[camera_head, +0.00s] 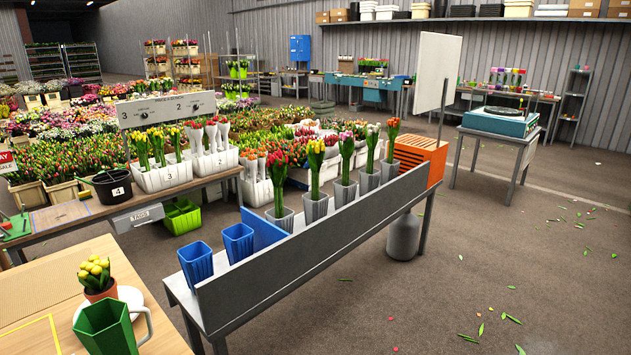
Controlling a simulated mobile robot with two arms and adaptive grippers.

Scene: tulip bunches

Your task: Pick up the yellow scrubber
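I cannot make out a yellow scrubber in the head view. The nearest yellow things are a small potted bunch of yellow tulips (97,277) and a yellow outline (38,338) on the wooden table (40,290) at the lower left. Neither of my grippers shows in this view.
Blue cups (195,262) and grey tulip pots (315,207) line a narrow bench (310,262). Open floor (480,270) with scattered leaves lies to the right.

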